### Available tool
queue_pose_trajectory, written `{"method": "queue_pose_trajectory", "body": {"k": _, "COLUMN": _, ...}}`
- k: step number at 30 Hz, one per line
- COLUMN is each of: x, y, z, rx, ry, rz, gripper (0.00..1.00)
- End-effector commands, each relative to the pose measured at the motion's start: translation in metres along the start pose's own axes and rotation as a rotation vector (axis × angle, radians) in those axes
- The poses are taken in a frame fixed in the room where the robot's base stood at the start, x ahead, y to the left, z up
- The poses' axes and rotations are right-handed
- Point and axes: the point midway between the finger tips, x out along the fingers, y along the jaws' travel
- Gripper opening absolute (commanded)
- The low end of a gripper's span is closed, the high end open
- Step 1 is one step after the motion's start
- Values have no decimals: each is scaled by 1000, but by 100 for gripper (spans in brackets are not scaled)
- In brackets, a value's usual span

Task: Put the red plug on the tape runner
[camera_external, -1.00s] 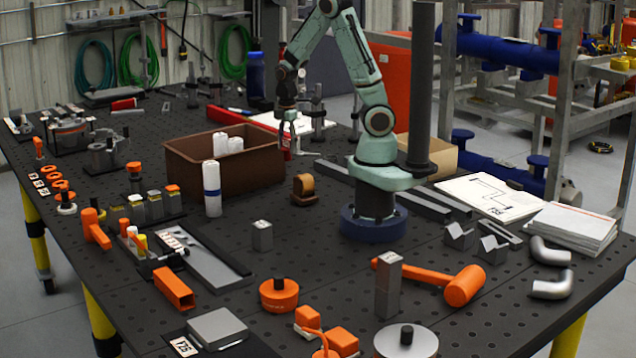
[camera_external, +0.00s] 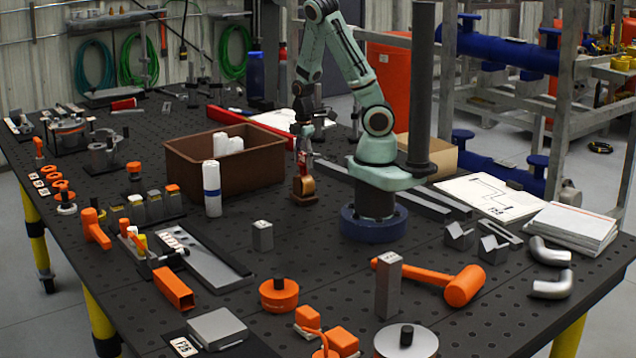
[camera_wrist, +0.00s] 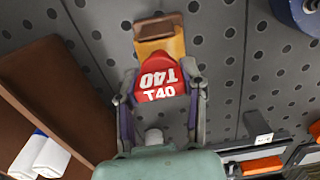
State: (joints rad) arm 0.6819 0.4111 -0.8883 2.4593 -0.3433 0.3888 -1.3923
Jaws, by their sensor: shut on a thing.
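In the external view my gripper (camera_external: 304,160) points down over the tape runner (camera_external: 303,196), with a bit of the red plug (camera_external: 306,170) showing at the fingertips. The plug is at or just above the runner's top; I cannot tell whether they touch.
A brown bin (camera_external: 230,175) with white rolls stands close left of my gripper. A white roll (camera_external: 212,190) stands in front of the bin. A grey block (camera_external: 262,236) stands nearer the camera. The table between the block and the runner is clear.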

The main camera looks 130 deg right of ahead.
Motion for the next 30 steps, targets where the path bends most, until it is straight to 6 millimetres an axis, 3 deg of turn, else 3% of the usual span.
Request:
{"method": "queue_pose_trajectory", "body": {"k": 10, "x": 3, "y": 0, "z": 0, "rx": 1, "ry": 0, "rz": 1, "gripper": 6}}
{"method": "queue_pose_trajectory", "body": {"k": 11, "x": 3, "y": 0, "z": 0, "rx": 1, "ry": 0, "rz": 2, "gripper": 48}}
{"method": "queue_pose_trajectory", "body": {"k": 13, "x": 3, "y": 0, "z": 0, "rx": 0, "ry": 0, "rz": 2, "gripper": 68}}
{"method": "queue_pose_trajectory", "body": {"k": 23, "x": 2, "y": 0, "z": 0, "rx": 0, "ry": 1, "rz": 2, "gripper": 68}}
{"method": "queue_pose_trajectory", "body": {"k": 30, "x": -25, "y": 1, "z": -2, "rx": -4, "ry": 5, "rz": 7, "gripper": 68}}
